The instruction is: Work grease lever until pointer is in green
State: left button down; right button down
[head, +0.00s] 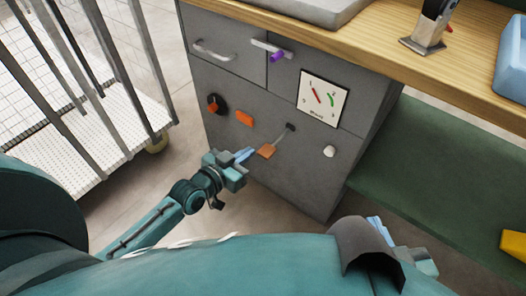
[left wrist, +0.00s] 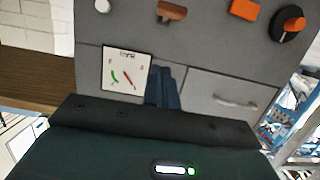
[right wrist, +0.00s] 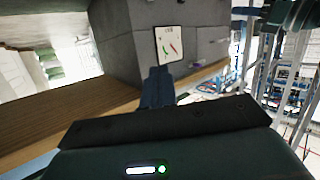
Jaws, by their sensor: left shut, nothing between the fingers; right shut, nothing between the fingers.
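The grease lever (head: 266,151) is an orange paddle on a thin grey rod, sticking out of the grey cabinet front; its paddle also shows in the left wrist view (left wrist: 171,11). The white square gauge (head: 323,98) is above it; its red pointer stands left of the green mark in the head view, apart from it. The gauge also shows in both wrist views (left wrist: 125,68) (right wrist: 170,45). My left gripper (head: 250,154) is shut and empty, its blue fingertips just left of the paddle; contact cannot be told. My right gripper (head: 374,222) is shut and empty at lower right, partly hidden by my body.
The cabinet also carries a black knob with an orange grip (head: 215,104), an orange block (head: 244,118), a white knob (head: 329,151) and a purple piece (head: 277,56) at a drawer handle. A railed white cart (head: 115,125) stands left. A green shelf (head: 430,175) is right.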

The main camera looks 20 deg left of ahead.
pick_arm(q)
jog(key=b, duration=0.2)
send_over(263, 155)
notch_tip(263, 155, down, 2)
jog(key=shift+f, duration=0.1)
notch_tip(263, 155, down, 3)
jog(key=shift+r+b, duration=0.2)
jog(key=shift+b, duration=0.7)
jog(key=shift+f, duration=0.55)
pick_arm(e)
jog(key=shift+w+a+r+n+t+y, duration=0.15)
jog(key=shift+a+n+t+y, duration=0.3)
jog(key=shift+t, duration=0.3)
jog(key=shift+w+a+n+t+y, duration=0.1)
jog(key=shift+a+n+t+y, duration=0.15)
jog(key=shift+n+t+y, duration=0.35)
pick_arm(q)
jog(key=shift+f+b, duration=0.15)
jog(key=shift+b, duration=0.25)
pick_arm(e)
jog(key=shift+t, duration=0.25)
